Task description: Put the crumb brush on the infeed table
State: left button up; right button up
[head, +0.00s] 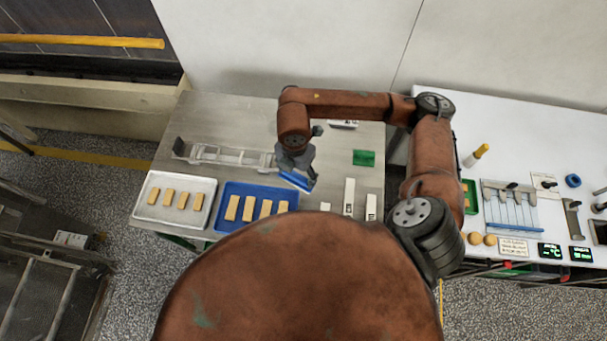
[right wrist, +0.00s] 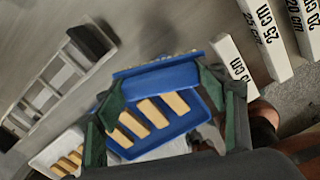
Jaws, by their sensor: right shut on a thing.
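The crumb brush (head: 297,180) is blue, and my right gripper (head: 298,168) is shut on it. The gripper holds it over the steel table (head: 235,115), just above the blue tray's far edge. In the right wrist view the brush (right wrist: 160,78) spans between the two dark green fingers, with a speckled strip along its far edge. Whether it touches anything below cannot be told. No label shows which surface is the infeed table. My left gripper is not in view.
On the steel table are a white tray (head: 140,205) and a blue tray (head: 221,224) with biscuit bars, a pale slatted frame (head: 225,155), a green block (head: 364,158) and white length gauges (head: 349,195). A white table (head: 520,130) with tools stands right.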

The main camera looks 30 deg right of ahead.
jog(key=d+f, duration=0.1)
jog(key=f, duration=0.1)
jog(key=w+d+f, duration=0.1)
jog(key=d+f, duration=0.1)
jog(key=shift+w+d+f, duration=0.1)
jog(key=shift+f, duration=0.1)
jog(key=f, duration=0.2)
jog(key=f+p, duration=0.1)
jog(key=shift+d, duration=0.25)
jog(key=shift+f, duration=0.4)
jog(key=shift+f, duration=0.2)
jog(key=o, duration=1.3)
jog(key=shift+r, duration=0.1)
jog(key=shift+r, duration=0.1)
notch_tip(320, 180, up, 12)
jog(key=shift+r+b, duration=0.1)
jog(key=shift+b, duration=0.45)
